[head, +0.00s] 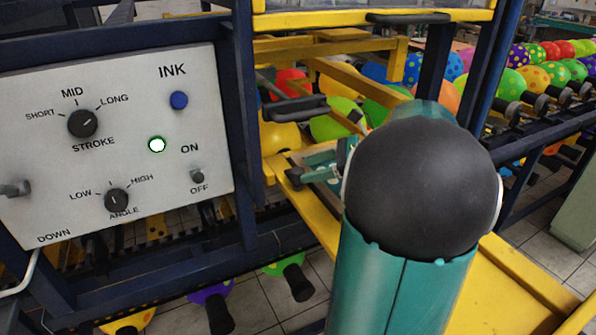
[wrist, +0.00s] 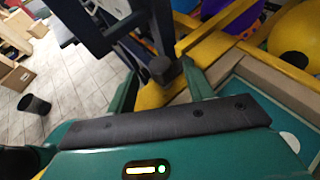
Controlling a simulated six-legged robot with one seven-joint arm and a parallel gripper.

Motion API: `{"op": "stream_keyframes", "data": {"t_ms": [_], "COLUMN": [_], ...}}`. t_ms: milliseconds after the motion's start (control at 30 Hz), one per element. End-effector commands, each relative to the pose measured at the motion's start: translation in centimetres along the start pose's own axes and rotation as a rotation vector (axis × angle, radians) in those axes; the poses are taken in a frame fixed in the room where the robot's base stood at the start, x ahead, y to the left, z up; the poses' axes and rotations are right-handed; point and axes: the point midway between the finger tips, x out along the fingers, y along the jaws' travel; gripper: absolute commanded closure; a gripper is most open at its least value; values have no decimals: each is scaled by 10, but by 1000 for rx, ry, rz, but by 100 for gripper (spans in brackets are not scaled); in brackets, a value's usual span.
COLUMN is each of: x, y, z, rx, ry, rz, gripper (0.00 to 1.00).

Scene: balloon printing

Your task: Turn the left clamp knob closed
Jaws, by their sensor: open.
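A dark knob (wrist: 163,70), which looks like the left clamp knob, sits on a yellow frame part in the wrist view. My gripper (wrist: 160,76) is open, with one teal finger to the left of the knob and one to its right. The knob appears between the fingertips; I cannot tell whether either finger touches it. In the head view my gripper (head: 320,168) shows small beside the yellow frame, left of my large arm joint. My arm hides part of the machine there, and I cannot make out the knob clearly.
A white control panel (head: 110,140) with knobs and a lit green-ringed button stands at the left. Blue posts (head: 235,120) and yellow beams (head: 325,48) surround the gripper closely. Several balloons fill the racks behind. A black bin (wrist: 34,104) stands on the tiled floor.

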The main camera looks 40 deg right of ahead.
Motion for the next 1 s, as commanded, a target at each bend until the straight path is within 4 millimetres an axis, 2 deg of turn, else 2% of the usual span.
{"op": "stream_keyframes", "data": {"t_ms": [100,233,567,600,800,833,1000], "x": [22,36,42,42,42,42,42], "y": [0,-1,-1,-1,-1,-1,-1], "z": [1,0,1,1,1,1,1], "rx": [-1,-1,-2,-2,-2,-2,0], "ry": [-1,0,0,0,0,0,0], "rz": [3,3,2,2,2,2,-3], "gripper": [48,48,48,50,89,93,93]}}
